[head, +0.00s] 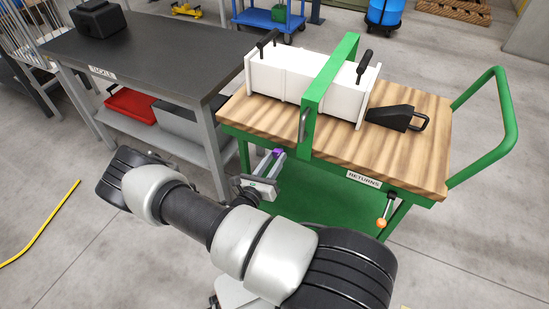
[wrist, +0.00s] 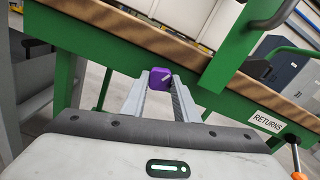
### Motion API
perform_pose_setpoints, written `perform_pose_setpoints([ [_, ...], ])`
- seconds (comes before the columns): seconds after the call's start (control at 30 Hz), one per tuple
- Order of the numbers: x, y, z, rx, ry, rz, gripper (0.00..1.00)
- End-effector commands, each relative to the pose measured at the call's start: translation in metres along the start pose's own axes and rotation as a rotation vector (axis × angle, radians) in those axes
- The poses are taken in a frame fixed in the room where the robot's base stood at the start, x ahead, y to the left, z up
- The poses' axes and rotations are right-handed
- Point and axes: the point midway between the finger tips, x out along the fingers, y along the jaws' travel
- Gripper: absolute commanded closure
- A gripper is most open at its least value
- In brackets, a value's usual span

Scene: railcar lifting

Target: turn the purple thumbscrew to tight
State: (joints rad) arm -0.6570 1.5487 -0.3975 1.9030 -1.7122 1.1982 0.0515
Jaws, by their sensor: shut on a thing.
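The purple thumbscrew (wrist: 160,78) is a small block-like knob with a pale mark on its face. It sits between the fingertips of my gripper (wrist: 161,84), which is shut on it. In the head view the thumbscrew (head: 277,153) shows as a small purple spot at the tip of my gripper (head: 275,158), by the green frame under the cart's wooden top. The green clamp bar (head: 318,85) stands over a white ribbed box (head: 290,85) on the cart. The screw's shaft is hidden.
The green cart (head: 425,190) has a wooden top and a RETURNS label (head: 363,180). An orange-handled lever (head: 384,212) hangs at its right front. A black wedge (head: 394,118) lies on top. A dark table (head: 150,55) labelled TACKLE stands to the left.

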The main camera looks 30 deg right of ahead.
Motion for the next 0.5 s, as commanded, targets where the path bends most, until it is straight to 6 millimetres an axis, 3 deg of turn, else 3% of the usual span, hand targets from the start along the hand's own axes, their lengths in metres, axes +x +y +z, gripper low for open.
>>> perform_pose_setpoints([
  [0.5, -0.001, 0.0001, 0.001, 0.486, 0.001, 0.002, 0.95],
])
